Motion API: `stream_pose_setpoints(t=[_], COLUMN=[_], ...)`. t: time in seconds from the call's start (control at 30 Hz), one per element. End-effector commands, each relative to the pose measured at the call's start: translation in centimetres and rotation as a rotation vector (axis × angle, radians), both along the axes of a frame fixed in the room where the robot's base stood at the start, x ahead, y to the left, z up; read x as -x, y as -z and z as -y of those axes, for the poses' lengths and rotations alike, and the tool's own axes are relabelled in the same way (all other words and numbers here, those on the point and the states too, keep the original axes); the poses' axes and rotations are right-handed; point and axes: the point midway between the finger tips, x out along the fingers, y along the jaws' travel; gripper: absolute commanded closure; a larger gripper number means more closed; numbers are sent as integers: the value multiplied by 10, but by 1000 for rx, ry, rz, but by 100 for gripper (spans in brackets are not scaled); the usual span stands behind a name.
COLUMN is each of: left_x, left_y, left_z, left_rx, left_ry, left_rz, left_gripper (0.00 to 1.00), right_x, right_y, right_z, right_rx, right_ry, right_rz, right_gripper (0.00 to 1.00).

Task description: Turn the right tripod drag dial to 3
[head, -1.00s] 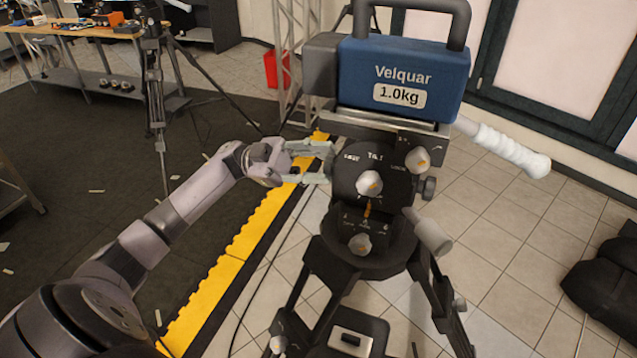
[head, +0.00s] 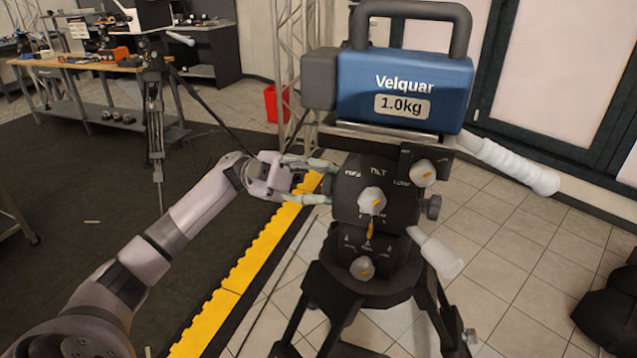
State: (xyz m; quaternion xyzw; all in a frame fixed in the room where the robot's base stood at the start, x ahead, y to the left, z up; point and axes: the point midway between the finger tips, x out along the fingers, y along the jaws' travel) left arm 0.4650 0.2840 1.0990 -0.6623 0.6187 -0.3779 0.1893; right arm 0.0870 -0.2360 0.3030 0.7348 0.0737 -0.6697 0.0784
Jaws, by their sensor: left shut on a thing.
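The right tripod (head: 350,285) stands close in front of me. Its dark head (head: 352,200) bears a blue block marked "Velquar 1.0kg" (head: 405,92). The face reads "TILT" and has a pale knob with an orange mark (head: 371,201). Another pale knob (head: 424,173) sits upper right and one (head: 362,268) sits below. My left gripper (head: 326,183) is at the left side of the head, its two pale fingers shut on a part there. That part, which seems to be the side drag dial, is mostly hidden, and its setting cannot be read. My right gripper is not in view.
A white-gripped pan handle (head: 515,168) sticks out to the right. Another tripod (head: 154,120) stands at the back left, before a workbench (head: 75,63). A yellow edge strip (head: 245,277) runs along the dark mat. A black bag (head: 607,305) lies at lower right.

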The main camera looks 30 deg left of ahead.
Motion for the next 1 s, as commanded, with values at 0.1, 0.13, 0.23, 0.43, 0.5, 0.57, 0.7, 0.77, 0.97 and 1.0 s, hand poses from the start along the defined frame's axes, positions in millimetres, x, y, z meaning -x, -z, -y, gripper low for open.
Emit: stream_pose_setpoints(t=[0.1, 0.13, 0.23, 0.43, 0.5, 0.57, 0.7, 0.77, 0.97, 1.0], left_x=[0, 0, 0, 0, 0, 0, 0, -1, -3, -4], left_y=[1, 1, 1, 0, 0, 0, 1, 2, 10, 13], left_z=[0, 0, 0, 0, 0, 0, -2, -5, -38, -47], left_rx=[-3, -3, -2, -1, 0, 0, -1, -1, 0, 0], left_ry=[0, 0, 0, 0, 0, 0, 0, 0, -5, -6], left_rz=[-2, -2, -2, -1, -1, -1, -1, -1, -3, -3], left_gripper=[67, 65, 59, 49, 49, 49, 49, 49, 49, 49], right_x=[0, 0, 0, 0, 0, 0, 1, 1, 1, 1], right_y=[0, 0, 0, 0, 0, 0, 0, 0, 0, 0], right_z=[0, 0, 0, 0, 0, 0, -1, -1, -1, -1], right_rx=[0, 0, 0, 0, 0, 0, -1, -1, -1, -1], right_ry=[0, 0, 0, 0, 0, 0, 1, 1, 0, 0], right_rz=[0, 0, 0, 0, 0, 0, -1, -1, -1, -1], right_gripper=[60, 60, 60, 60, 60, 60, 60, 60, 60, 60])
